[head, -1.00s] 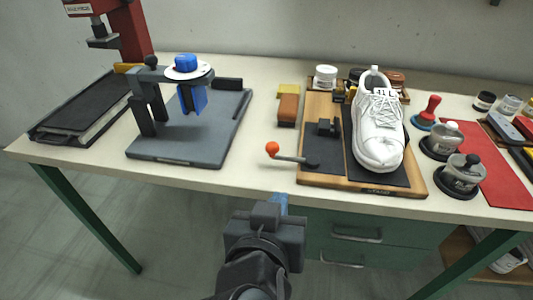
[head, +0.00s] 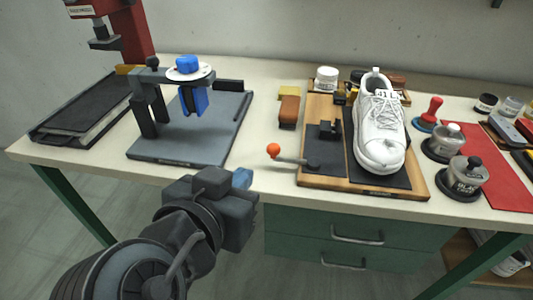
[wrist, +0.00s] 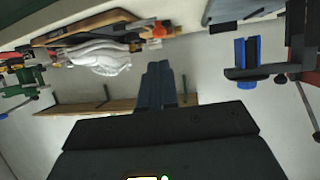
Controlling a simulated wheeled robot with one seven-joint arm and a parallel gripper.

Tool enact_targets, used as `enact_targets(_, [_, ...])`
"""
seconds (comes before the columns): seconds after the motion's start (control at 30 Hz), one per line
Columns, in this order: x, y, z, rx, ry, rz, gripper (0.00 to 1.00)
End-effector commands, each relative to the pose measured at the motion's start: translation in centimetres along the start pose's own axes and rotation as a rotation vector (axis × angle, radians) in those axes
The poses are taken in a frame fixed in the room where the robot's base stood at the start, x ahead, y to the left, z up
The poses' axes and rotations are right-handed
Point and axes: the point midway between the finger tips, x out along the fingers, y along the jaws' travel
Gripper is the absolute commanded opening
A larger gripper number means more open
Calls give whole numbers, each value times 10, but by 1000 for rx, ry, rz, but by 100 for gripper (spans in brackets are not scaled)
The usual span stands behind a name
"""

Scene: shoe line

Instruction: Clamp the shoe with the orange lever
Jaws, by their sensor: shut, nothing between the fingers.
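A white shoe (head: 379,135) stands on a wooden board (head: 365,190) with dark pads, right of centre in the head view. The orange lever (head: 274,150) has a ball knob and sticks out left from the board's near left part, over the table. In the wrist view the orange knob (wrist: 160,31) and the shoe (wrist: 98,57) show near the top. My gripper (head: 242,179) is at the table's front edge, left of and nearer than the knob, apart from it. Its blue fingers (wrist: 157,85) are together and empty in the wrist view.
A grey fixture (head: 190,135) with a blue knob stands at left, beside a red press (head: 125,30) and black tray. Brushes (head: 289,108) lie behind the lever. Jars and a red mat (head: 495,180) are at right. The table strip between the grey fixture and lever is clear.

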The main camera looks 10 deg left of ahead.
Motion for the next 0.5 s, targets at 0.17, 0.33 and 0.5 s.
enact_targets(0.17, [31,1,0,-1,-2,4,0])
enact_targets(0.33, [65,1,-1,1,-2,3,0])
enact_targets(0.5, [96,1,0,1,-3,2,0])
